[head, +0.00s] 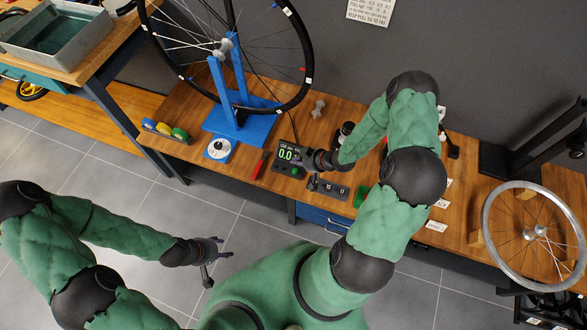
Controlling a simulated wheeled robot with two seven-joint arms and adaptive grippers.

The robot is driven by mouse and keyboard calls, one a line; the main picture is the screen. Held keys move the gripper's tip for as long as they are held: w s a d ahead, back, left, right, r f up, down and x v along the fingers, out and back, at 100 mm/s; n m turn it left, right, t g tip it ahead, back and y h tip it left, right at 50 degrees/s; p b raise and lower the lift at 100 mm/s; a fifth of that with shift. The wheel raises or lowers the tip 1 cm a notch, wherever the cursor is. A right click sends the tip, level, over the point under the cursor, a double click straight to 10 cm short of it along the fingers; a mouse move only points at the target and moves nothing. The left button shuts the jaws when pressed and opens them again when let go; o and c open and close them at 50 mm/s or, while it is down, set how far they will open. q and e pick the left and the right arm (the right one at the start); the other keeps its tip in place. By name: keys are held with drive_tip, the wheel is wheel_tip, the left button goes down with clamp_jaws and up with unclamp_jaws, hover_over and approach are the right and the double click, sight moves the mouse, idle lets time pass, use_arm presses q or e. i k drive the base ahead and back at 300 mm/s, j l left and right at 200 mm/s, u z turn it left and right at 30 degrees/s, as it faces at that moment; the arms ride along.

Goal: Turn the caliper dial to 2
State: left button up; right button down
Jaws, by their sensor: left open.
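A white round dial (218,149) with a dark centre lies on a blue square plate at the front left of the wooden bench, below the blue wheel stand. Its markings are too small to read. My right gripper (303,160) is at the right side of this display box, pointing left. Its fingers are dark and partly merge with the box, so its grip is unclear. My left gripper (221,252) is open and empty over the tiled floor, in front of the bench.
A spoked wheel (306,62) is mounted on a blue stand (238,112) behind the dial. A holder with coloured rolls (165,130) is at the left. A red block (259,166) and a dark block with numbers (329,187) lie near the bench's front edge. Another wheel (486,238) is right.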

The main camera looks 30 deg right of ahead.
sight(218, 146)
drive_tip(key=i+j+z, duration=0.25)
drive_tip(key=i, duration=0.15)
drive_tip(key=i+j+z, duration=0.25)
drive_tip(key=i+j, duration=0.1)
